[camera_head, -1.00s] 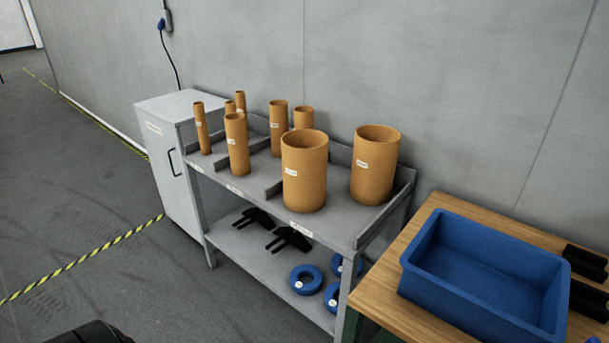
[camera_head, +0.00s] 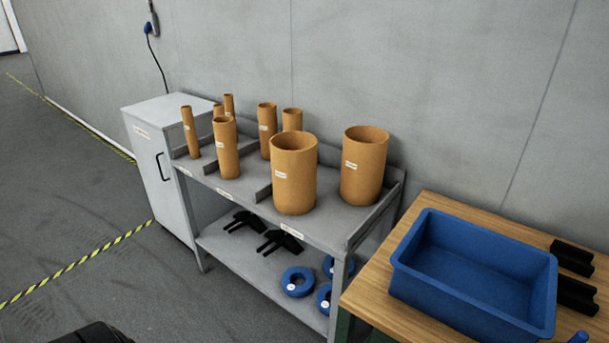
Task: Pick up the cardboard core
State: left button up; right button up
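Several brown cardboard cores with small white labels stand upright on the top of a grey metal shelf unit (camera_head: 345,229). Two wide cores, a front one (camera_head: 293,178) and a back one (camera_head: 363,168), stand at the right end. Medium cores stand in the middle, among them a front one (camera_head: 226,150) and a back one (camera_head: 266,132). Thin cores, such as the leftmost one (camera_head: 190,133), stand at the left end. Low dividers separate the groups. Neither of my grippers shows clearly; a dark shape at the bottom left edge is not identifiable as a gripper.
A wooden table (camera_head: 372,299) at the right holds a blue bin (camera_head: 470,312) and black blocks (camera_head: 572,257). Blue rings (camera_head: 298,281) and black brackets (camera_head: 279,242) lie on the lower shelf. A grey cabinet (camera_head: 158,185) stands left. The floor (camera_head: 70,210) at left is clear.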

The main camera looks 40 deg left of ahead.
aim_at(294, 154)
jog(key=j+z, duration=0.75)
jog(key=j, duration=0.2)
